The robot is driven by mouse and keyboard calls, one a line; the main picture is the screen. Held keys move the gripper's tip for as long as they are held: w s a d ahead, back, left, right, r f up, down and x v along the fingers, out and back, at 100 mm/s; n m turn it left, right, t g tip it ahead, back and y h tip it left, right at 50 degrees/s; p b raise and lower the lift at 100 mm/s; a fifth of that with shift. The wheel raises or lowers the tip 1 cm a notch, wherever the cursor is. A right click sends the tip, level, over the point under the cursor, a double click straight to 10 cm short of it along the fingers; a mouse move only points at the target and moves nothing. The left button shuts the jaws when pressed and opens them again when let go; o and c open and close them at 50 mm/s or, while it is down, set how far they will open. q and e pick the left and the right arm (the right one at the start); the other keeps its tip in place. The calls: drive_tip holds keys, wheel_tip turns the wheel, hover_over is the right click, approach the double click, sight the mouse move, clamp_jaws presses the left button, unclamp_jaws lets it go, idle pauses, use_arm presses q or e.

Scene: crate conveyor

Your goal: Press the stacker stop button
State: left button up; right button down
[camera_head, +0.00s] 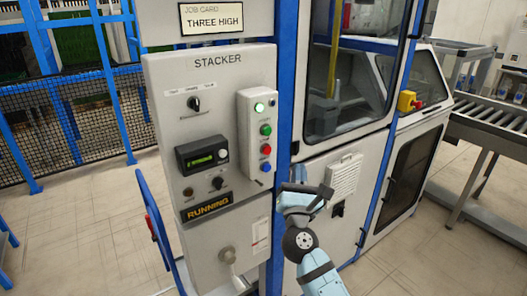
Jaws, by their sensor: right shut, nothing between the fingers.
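The grey stacker panel (211,138) stands upright left of centre, labelled STACKER. On its right side is a pale button box (246,130) with a lit whitish-green lamp or button (259,107), a green button (265,129), a red button (266,149) and a blue button (265,166) in a column. The small labels on the box are too small to read. My right gripper (283,188) is shut and empty, below and slightly right of the button box in the picture. I cannot tell whether it touches the blue post there. My left gripper is not in view.
A RUNNING sign (207,206), a small green display (202,157) and knobs are on the panel. A job card (212,18) above reads THREE HIGH. A yellow-and-red emergency stop (409,101) is on the machine at right, beside a roller conveyor (490,118).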

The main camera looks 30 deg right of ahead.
sight(267, 151)
drive_tip(key=shift+w, duration=0.1)
drive_tip(key=w+b, duration=0.1)
drive_tip(key=w, duration=0.7)
drive_tip(key=shift+w+a, duration=0.35)
idle(1.0)
idle(0.8)
drive_tip(key=shift+w, duration=0.45)
